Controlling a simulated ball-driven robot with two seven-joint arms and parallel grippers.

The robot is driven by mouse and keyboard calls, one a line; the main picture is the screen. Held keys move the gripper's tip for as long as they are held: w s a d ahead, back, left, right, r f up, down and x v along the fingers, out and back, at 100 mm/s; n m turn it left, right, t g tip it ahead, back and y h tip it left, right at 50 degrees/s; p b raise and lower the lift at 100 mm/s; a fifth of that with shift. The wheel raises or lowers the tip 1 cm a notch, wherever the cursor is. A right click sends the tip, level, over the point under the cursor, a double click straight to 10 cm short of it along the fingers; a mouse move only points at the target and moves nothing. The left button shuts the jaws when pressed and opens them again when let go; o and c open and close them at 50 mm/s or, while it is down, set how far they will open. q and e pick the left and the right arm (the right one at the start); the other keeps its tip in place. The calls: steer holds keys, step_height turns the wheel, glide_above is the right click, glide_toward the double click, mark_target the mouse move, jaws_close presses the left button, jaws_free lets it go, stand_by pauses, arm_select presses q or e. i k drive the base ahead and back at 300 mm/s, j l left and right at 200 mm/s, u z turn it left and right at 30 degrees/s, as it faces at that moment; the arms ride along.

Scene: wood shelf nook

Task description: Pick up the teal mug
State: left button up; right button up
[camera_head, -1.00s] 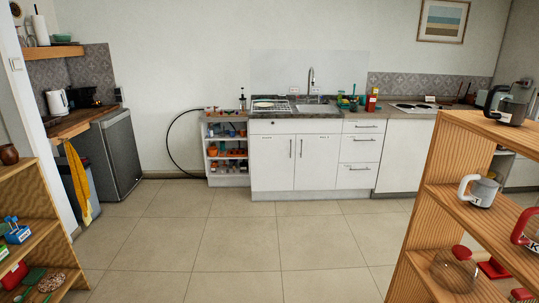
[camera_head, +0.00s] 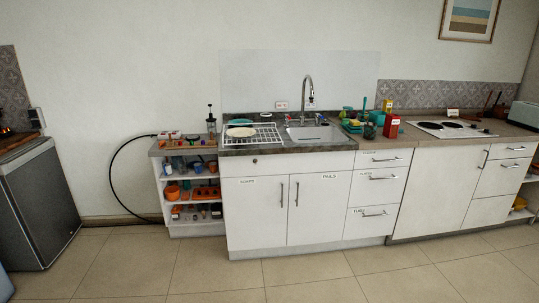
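A cluster of small teal and green items (camera_head: 366,122) stands on the counter to the right of the sink. It is too small to tell whether one of them is the teal mug. A red container (camera_head: 391,126) stands at the right side of this cluster. Neither of my grippers is in view.
The counter holds a sink (camera_head: 318,134), a dish rack (camera_head: 250,135) with plates, and a cooktop (camera_head: 455,130). White cabinets (camera_head: 288,208) stand below. An open shelf (camera_head: 190,225) with pots is at left, beside a grey fridge (camera_head: 42,205). The tiled floor (camera_head: 215,272) in front is clear.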

mark_target(369, 129)
steer(key=i+l+z, duration=0.15)
steer(key=i, duration=0.45)
steer(key=i+l+z, duration=0.15)
steer(key=i, duration=0.4)
steer(key=i+l+z, duration=0.1)
steer(key=i, duration=0.5)
steer(key=i+l, duration=1.15)
